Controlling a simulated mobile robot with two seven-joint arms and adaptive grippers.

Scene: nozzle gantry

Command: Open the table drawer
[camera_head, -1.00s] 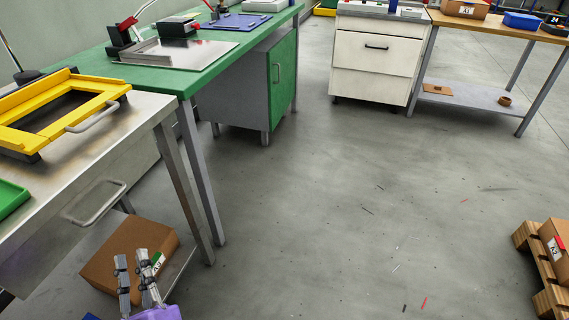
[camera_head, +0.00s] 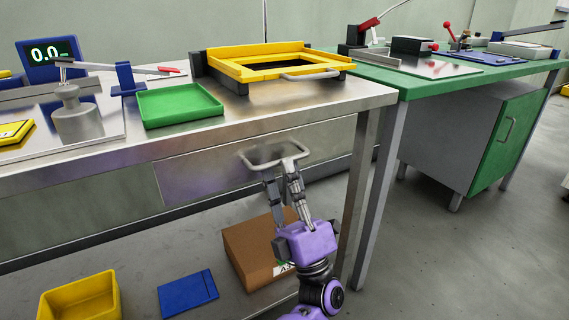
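The table drawer (camera_head: 205,172) is a grey metal front under the steel table's top, and it looks shut. Its grey bar handle (camera_head: 250,163) sticks out toward me.
The steel table (camera_head: 340,98) bears a green tray (camera_head: 178,104), a yellow frame (camera_head: 262,66) and a metal weight (camera_head: 77,120). Below are a cardboard box (camera_head: 245,253), a blue item (camera_head: 188,293) and a yellow bin (camera_head: 82,300). A green workbench (camera_head: 440,82) stands at right.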

